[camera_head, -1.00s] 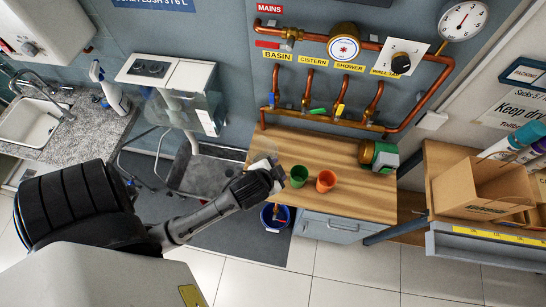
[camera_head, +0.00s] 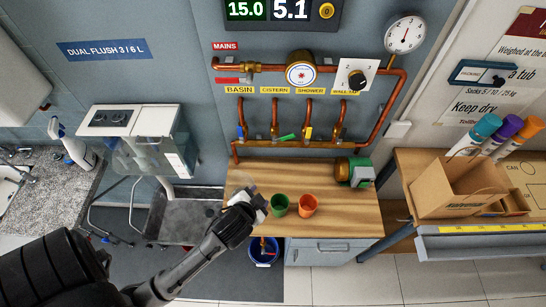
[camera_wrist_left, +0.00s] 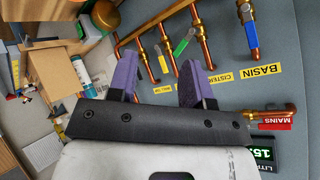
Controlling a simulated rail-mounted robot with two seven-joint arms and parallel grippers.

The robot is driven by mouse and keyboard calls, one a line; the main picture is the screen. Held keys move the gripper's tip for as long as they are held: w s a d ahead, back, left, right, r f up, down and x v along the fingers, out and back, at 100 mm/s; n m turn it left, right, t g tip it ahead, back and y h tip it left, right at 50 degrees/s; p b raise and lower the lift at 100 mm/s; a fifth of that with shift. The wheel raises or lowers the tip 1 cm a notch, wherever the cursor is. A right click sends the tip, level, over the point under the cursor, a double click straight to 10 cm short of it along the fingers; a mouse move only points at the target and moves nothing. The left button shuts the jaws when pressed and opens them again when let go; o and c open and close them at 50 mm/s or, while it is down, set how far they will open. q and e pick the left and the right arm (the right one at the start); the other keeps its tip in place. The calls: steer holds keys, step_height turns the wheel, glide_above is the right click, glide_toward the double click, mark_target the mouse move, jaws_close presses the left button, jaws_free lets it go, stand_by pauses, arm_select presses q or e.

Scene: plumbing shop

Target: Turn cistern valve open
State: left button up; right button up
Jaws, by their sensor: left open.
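The cistern valve has a green lever (camera_head: 287,137) under the yellow CISTERN label (camera_head: 274,90). Its lever lies crosswise to its copper pipe, near horizontal, while the blue basin lever (camera_head: 240,132) and yellow shower lever (camera_head: 308,132) stand along their pipes. In the left wrist view the green lever (camera_wrist_left: 183,42) shows beyond my purple fingers. My left gripper (camera_head: 258,204) is over the left part of the wooden bench, below and left of the valves, apart from them. Its fingers (camera_wrist_left: 160,64) are spread with nothing held. My right gripper is out of view.
Above the valves are a gauge (camera_head: 301,69) and copper pipes. A cardboard box (camera_head: 455,190) stands right.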

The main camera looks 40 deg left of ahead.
arm_select(q)
steer(key=w+a+f+t+y+b, duration=0.3)
steer(key=w+a+f+t+b, duration=0.15)
steer(key=w+b, duration=0.3)
steer(key=m+t+y+b, duration=0.1)
steer(key=m+t+b, duration=0.4)
steer(key=b, duration=0.4)
glide_toward(287, 138)
steer(key=p+x, duration=0.1)
steer(key=x, duration=0.7)
steer(key=shift+w, duration=0.4)
steer(key=shift+x, duration=0.8)
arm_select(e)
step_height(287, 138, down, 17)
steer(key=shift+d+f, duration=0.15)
arm_select(q)
steer(key=shift+a, duration=0.1)
jaws_close()
